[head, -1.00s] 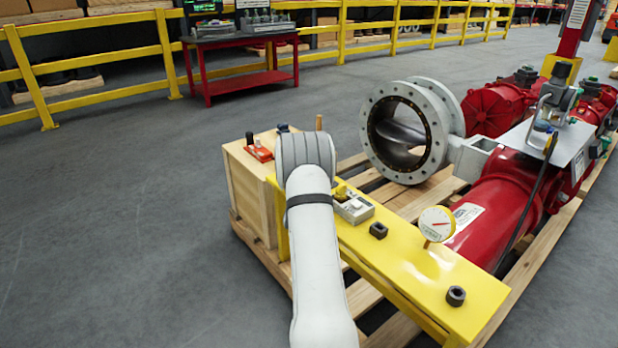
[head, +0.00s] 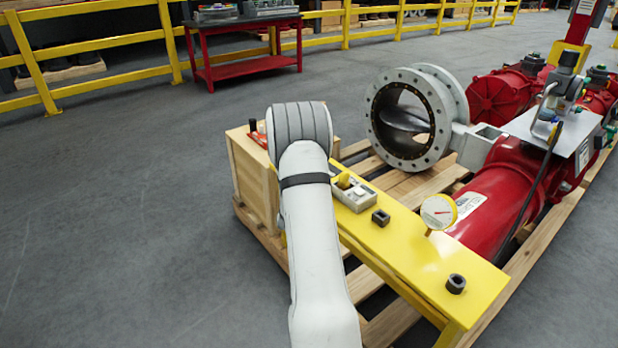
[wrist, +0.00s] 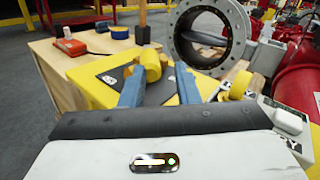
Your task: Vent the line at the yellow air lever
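A yellow cylinder-ended lever (wrist: 151,63) stands over a dark plate (wrist: 113,77) on the yellow bench in the wrist view. My gripper (wrist: 158,75) has its two blue fingers apart, with the lever's yellow end between or just beyond the tips; contact cannot be told. A second yellow knob (wrist: 240,84) stands to the right, by a grey box with a pale switch (wrist: 287,119). That knob also shows in the head view (head: 343,181). There my arm hides my fingers and the plate.
A wooden crate (head: 250,185) stands left. Floor at left is clear.

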